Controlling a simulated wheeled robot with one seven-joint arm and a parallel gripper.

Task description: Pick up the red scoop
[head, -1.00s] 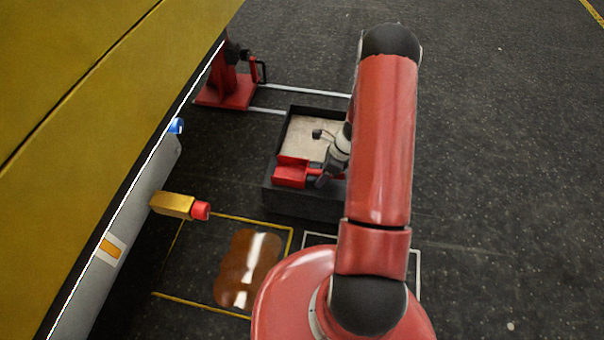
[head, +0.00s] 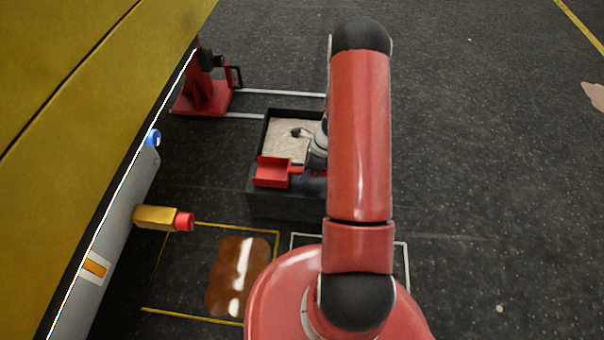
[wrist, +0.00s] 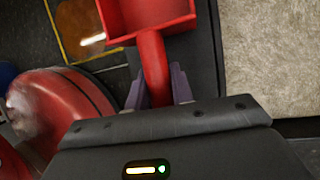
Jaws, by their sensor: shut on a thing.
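The red scoop (head: 272,172) shows in the head view over the front edge of a dark open box. In the wrist view the scoop's square pan (wrist: 160,14) is at the top, and its red handle runs down between my fingers. My gripper (wrist: 158,88) is shut on that handle, one purple-grey finger on each side. In the head view my arm hides much of the gripper. I cannot tell whether the scoop touches the box rim.
The dark box (head: 285,207) holds pale granular material (head: 290,140). A red stand (head: 205,95) is at the back left. A brown puddle (head: 236,275) lies inside a yellow floor outline. A yellow fitting with a red tip (head: 163,218) juts from the left. Open floor lies to the right.

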